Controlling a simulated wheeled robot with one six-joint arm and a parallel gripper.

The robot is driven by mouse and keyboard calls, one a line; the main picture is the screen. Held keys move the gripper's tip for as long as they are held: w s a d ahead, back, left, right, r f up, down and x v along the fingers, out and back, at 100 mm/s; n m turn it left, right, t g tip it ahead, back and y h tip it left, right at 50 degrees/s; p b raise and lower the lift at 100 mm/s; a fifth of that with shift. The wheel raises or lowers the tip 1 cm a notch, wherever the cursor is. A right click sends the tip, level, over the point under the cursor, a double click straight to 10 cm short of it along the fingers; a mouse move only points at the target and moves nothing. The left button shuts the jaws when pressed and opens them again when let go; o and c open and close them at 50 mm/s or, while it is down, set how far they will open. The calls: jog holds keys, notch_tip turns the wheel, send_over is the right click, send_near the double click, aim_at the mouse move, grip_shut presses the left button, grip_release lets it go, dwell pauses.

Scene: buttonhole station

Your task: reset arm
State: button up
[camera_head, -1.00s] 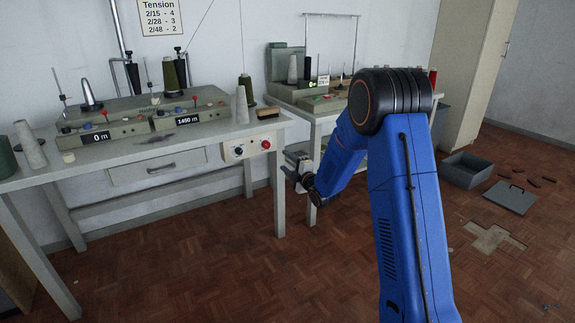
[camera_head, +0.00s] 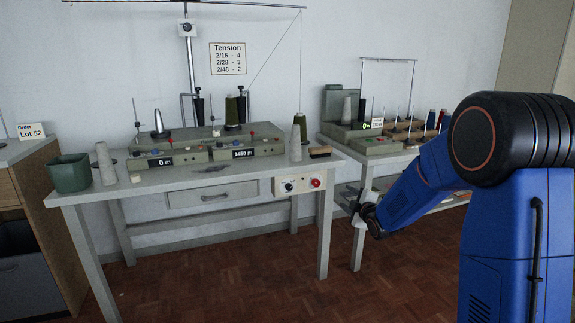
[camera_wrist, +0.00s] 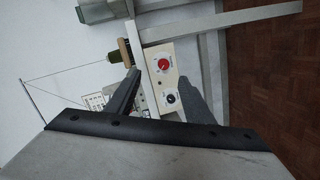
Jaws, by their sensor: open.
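My blue arm stands at the right of the head view, and its gripper (camera_head: 360,210) is low, beside the right end of the winding table (camera_head: 230,178). In the wrist view my gripper (camera_wrist: 165,88) shows two dark fingers spread apart with nothing held between them. The control panel (camera_wrist: 170,78) with a red and a black knob shows between and beyond the fingers. The same panel (camera_head: 300,185) is on the table's front right in the head view.
On the table are the winder units (camera_head: 200,148), several cones and a green pot (camera_head: 68,173). A second table (camera_head: 375,155) with a machine and spools stands behind my arm. A wooden cabinet (camera_head: 40,215) is at the left. The parquet floor (camera_head: 200,285) in front is clear.

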jog(key=s+d+r+m+g+h, duration=0.25)
jog(key=s+m, duration=0.25)
jog(key=s, duration=0.8)
jog(key=s+d+r+m+g+h, duration=0.1)
jog(key=s+d+r+m+g, duration=0.25)
jog(key=s, duration=0.85)
jog(key=s+f+m+g, duration=0.1)
jog(key=s+m, duration=0.1)
jog(key=s, duration=0.8)
jog(key=s+a+f+m+g, duration=0.1)
jog(key=s+m+g, duration=0.1)
jog(key=s, duration=0.9)
jog(key=s+f+m+g, duration=0.1)
jog(key=s+m, duration=0.3)
jog(key=s, duration=0.6)
jog(key=shift+s+a+f+g, duration=0.2)
jog(key=shift+a+f+g, duration=0.1)
jog(key=shift+a+f, duration=0.1)
